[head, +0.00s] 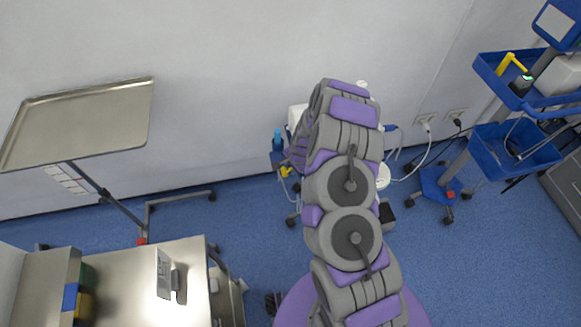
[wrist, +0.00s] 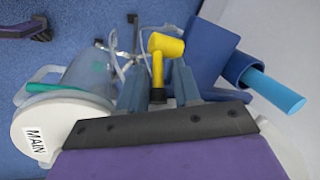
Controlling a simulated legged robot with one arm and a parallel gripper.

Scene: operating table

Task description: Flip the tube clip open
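In the wrist view my gripper (wrist: 160,85) has its two blue-grey fingers apart, so it is open. A yellow T-shaped piece (wrist: 166,46) shows between and beyond the fingertips, its stem in the gap; I cannot tell whether it touches a finger. It may be the tube clip, but I cannot be sure. Thin clear tubing (wrist: 112,48) runs beside it on the left. In the head view a small yellow piece (head: 285,171) shows just left of my arm near the wall. My arm hides most of that spot, and my gripper is not visible there.
In the wrist view a clear canister (wrist: 88,75) with a white "MAIN" lid stands left, and a blue holder with a light-blue cylinder (wrist: 272,90) right. In the head view a metal tray (head: 85,125) and steel cart (head: 130,280) stand left, a blue-basket trolley (head: 515,150) right.

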